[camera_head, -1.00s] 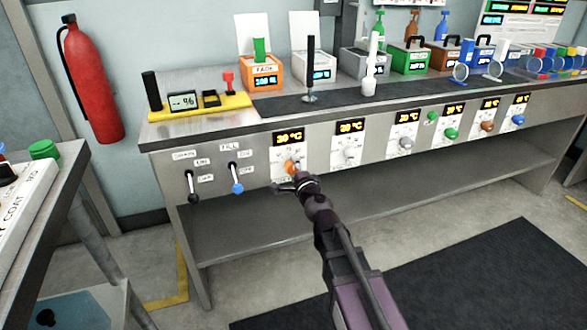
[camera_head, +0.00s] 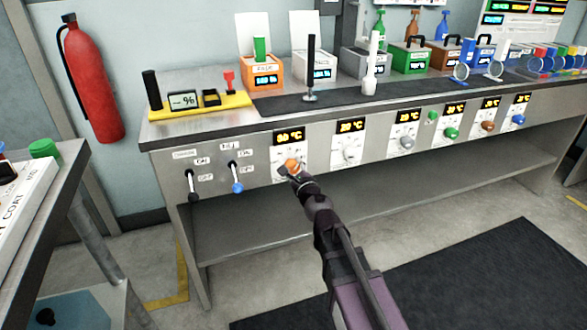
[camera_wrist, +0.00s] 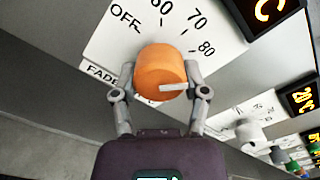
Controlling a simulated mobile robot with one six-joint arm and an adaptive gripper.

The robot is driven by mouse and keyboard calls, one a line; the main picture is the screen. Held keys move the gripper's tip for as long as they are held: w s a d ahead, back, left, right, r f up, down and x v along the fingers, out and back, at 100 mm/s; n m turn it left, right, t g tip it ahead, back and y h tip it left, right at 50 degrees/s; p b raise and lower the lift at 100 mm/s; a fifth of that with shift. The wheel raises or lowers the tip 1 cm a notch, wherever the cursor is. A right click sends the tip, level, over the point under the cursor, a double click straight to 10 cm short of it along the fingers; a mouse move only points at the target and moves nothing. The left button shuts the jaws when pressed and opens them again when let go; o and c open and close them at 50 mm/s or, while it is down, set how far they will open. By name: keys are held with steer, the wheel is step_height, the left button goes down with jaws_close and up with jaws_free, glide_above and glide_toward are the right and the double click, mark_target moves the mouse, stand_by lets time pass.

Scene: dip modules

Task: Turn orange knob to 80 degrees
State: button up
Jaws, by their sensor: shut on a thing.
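The orange knob (camera_head: 292,163) sits on the bench front panel below its display (camera_head: 289,136), which is blurred but looks like 80 °C. In the wrist view the orange knob (camera_wrist: 160,68) fills the space between my fingers. My gripper (camera_wrist: 159,72) is shut on the knob, one finger on each side. In the head view my gripper (camera_head: 289,172) covers the knob's lower part. The dial's lower marks are hidden.
To the right on the panel are a white knob (camera_head: 348,153), a grey knob (camera_head: 407,143) and several coloured ones. To the left are the black-handled switch (camera_head: 192,185) and blue-handled switch (camera_head: 236,180).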

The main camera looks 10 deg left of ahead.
steer(key=shift+a, duration=0.1)
steer(key=o, duration=1.1)
steer(key=shift+o, duration=0.2)
steer(key=v, duration=0.7)
steer(key=shift+s+d, duration=0.2)
steer(key=shift+d, duration=0.05)
